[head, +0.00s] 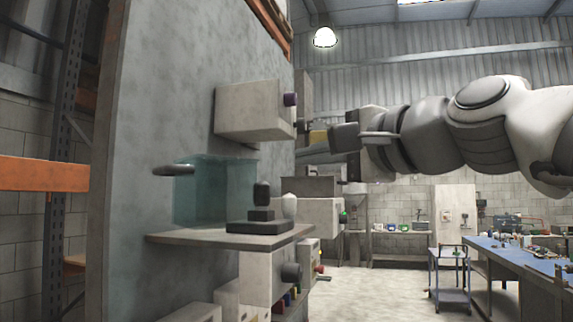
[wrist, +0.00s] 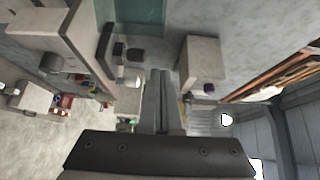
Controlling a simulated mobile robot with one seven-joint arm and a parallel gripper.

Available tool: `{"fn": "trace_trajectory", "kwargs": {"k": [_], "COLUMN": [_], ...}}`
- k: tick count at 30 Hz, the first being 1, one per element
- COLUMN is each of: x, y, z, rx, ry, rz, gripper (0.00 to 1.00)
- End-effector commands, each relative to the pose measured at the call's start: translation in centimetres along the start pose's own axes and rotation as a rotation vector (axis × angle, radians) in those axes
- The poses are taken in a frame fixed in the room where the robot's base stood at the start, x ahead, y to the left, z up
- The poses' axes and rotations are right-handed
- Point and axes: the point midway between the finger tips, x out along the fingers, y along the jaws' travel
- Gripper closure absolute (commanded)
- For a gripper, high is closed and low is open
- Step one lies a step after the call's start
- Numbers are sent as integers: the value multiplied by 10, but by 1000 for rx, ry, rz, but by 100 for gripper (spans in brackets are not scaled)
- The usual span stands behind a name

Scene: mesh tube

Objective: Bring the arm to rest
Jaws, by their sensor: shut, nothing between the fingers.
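My arm reaches in from the right in the head view, stretched nearly level toward the grey wall panel. My gripper (head: 312,147) is shut and empty, its fingers pointing left beside the panel's fittings. In the wrist view my gripper (wrist: 159,75) shows its two fingers side by side, closed together, with nothing between them. From these frames I cannot tell whether the fingertips touch anything, but no contact shows.
A pale box with a purple knob (head: 255,112) juts from the panel (head: 190,75) close to my gripper. Below are a teal transparent box (head: 203,190) and a shelf (head: 190,236) with dark fittings. A blue workbench (head: 520,262) and cart (head: 449,272) stand right; floor between is clear.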

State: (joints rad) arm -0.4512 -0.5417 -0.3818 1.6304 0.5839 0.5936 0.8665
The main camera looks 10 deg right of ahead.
Motion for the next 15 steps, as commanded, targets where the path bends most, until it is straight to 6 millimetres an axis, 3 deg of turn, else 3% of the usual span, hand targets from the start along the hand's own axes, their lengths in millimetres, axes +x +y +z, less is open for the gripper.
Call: {"fn": "trace_trajectory", "kwargs": {"k": [6, 15], "x": [-23, -24], "y": [0, 8], "z": [6, 9], "rx": [0, -19], "ry": [0, 0], "rz": [-1, 20], "gripper": [100, 100]}}
